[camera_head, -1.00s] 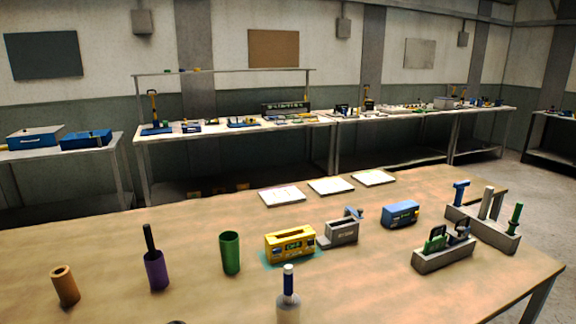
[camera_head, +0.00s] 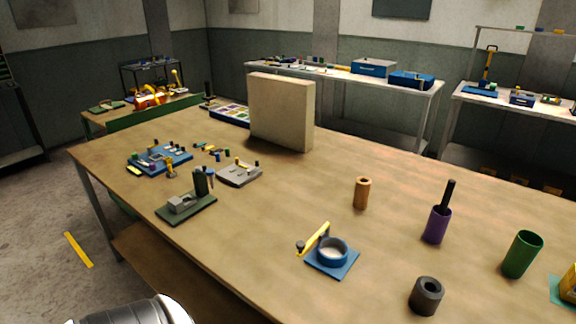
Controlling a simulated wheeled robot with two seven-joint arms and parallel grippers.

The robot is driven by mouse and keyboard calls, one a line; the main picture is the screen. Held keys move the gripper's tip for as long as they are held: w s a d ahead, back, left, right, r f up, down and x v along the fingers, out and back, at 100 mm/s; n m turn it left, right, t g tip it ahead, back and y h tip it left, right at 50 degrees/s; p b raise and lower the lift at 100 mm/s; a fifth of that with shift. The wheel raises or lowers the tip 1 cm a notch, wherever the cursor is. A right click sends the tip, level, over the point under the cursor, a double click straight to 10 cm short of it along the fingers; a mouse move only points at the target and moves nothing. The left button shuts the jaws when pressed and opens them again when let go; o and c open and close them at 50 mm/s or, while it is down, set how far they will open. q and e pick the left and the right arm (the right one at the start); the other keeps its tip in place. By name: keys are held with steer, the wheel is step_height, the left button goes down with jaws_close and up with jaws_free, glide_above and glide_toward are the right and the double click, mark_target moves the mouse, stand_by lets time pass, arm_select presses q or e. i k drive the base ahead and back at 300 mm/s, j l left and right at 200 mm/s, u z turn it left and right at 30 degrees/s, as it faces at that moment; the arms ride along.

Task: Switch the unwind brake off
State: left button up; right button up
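No label shows, so I cannot tell for sure whether this is the unwind brake or which setting the lever is in. Neither of my grippers is in view; only a pale rounded part of my own arm shows at the bottom left.
A dark ring (camera_head: 426,296), an orange-brown tube (camera_head: 361,193), a purple holder (camera_head: 437,225) and a green cup (camera_head: 522,254) stand to the right. A green fixture (camera_head: 187,206), a grey plate (camera_head: 239,174), a blue board (camera_head: 160,159) and an upright beige panel (camera_head: 281,112) lie left and behind.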

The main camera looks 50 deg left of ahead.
mark_target(302, 247)
steer(key=u, duration=1.4)
steer(key=i+l+z, duration=0.1)
steer(key=l+z, duration=0.15)
steer(key=l, duration=0.2)
